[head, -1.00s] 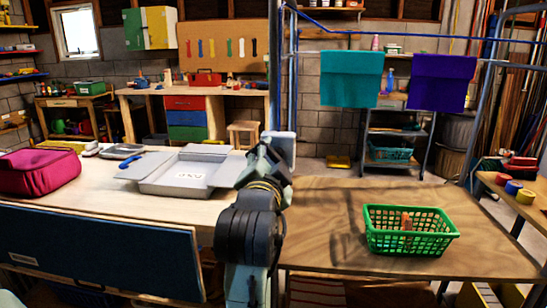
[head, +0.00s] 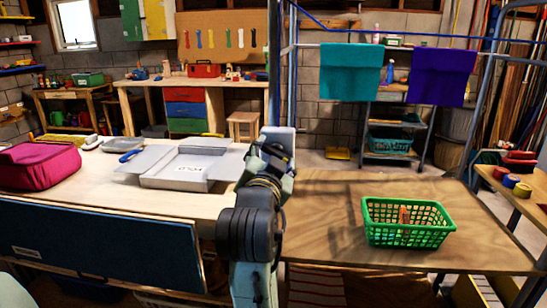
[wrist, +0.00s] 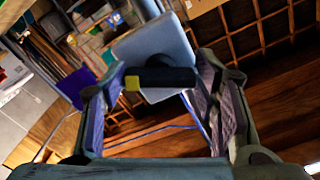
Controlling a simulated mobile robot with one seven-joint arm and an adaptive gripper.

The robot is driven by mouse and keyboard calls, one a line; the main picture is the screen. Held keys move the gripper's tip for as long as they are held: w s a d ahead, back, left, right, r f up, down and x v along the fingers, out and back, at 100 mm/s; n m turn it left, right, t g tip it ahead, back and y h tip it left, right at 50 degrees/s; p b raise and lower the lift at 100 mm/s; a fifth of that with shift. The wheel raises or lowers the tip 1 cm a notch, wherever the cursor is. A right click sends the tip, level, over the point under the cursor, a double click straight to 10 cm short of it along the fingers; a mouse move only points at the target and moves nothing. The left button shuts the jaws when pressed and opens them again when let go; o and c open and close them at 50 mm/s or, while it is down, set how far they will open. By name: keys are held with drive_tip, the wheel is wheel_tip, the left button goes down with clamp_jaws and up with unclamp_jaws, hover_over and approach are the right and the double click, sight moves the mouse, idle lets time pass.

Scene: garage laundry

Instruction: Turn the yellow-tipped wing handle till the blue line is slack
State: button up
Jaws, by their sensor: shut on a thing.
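The wing handle (wrist: 165,78) is a dark bar with a yellow tip at its left end, in front of a pale plate (wrist: 150,45) in the wrist view. My gripper (wrist: 160,85) has one finger at each end of the bar and is shut on it. In the head view my gripper (head: 270,152) is at a pale box (head: 277,139) by the upright post, and my wrist hides the handle. The blue line (head: 340,27) runs from the post's top rightward above the hanging cloths. I cannot tell how tight it is.
A teal cloth (head: 350,72) and a purple cloth (head: 440,76) hang behind. A green basket (head: 375,236) stands on the right tabletop (head: 320,225). A grey open box (head: 180,178) and a magenta bag (head: 38,167) are on the left bench.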

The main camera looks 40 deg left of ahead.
drive_tip(key=shift+f, duration=0.1)
drive_tip(key=o, duration=1.2)
drive_tip(key=shift+c, duration=0.2)
drive_tip(key=shift+s, duration=0.1)
drive_tip(key=v, duration=0.7)
drive_tip(key=shift+s, duration=0.2)
drive_tip(key=shift+d, duration=0.1)
